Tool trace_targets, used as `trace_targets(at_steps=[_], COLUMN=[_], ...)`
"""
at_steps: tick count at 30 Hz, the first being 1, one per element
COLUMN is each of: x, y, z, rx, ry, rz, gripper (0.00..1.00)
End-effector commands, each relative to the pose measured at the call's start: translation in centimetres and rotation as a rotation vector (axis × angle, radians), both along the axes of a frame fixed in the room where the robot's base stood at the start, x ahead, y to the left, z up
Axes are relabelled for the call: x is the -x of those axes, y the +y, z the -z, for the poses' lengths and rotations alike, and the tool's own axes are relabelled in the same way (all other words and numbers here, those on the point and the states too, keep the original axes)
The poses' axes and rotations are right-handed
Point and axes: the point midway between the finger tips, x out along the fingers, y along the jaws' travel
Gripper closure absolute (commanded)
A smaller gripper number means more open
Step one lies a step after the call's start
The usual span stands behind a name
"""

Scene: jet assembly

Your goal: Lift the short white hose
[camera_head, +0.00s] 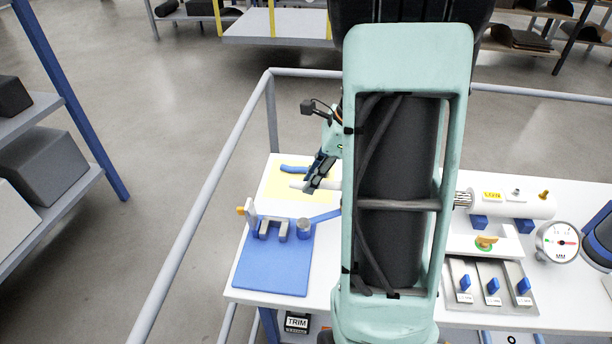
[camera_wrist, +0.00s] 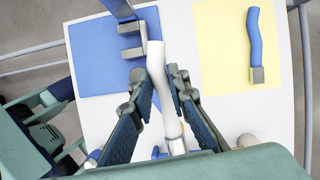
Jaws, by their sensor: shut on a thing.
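The short white hose (camera_wrist: 158,68) is a slightly bent white tube with a metal fitting at its near end in the wrist view. My gripper (camera_wrist: 157,80) has its two dark fingers on either side of the hose, shut on it. In the head view my gripper (camera_head: 311,187) is over the yellow mat area, and the white hose (camera_head: 297,185) sticks out to its left. The hose seems to be above the table surface, but the exact gap is hard to tell. My arm hides part of the table.
A blue hose (camera_head: 293,169) lies on the yellow mat (camera_head: 280,188). A blue plate with grey brackets (camera_head: 270,270) is in front. A white cylinder (camera_head: 520,205), a gauge (camera_head: 557,242) and a tray with blue-handled parts (camera_head: 490,290) stand right. A rail (camera_head: 215,190) borders the table.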

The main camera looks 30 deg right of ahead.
Motion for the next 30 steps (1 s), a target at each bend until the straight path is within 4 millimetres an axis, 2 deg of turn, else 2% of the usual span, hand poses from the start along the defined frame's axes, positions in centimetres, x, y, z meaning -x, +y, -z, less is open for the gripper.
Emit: trace_targets(at_steps=[7, 30], x=[0.9, 0.9], y=[0.0, 0.0], z=[-0.9, -4.5], rx=[0.000, 0.000], ry=[0.000, 0.000], rz=[0.000, 0.000], gripper=[1.00, 1.00])
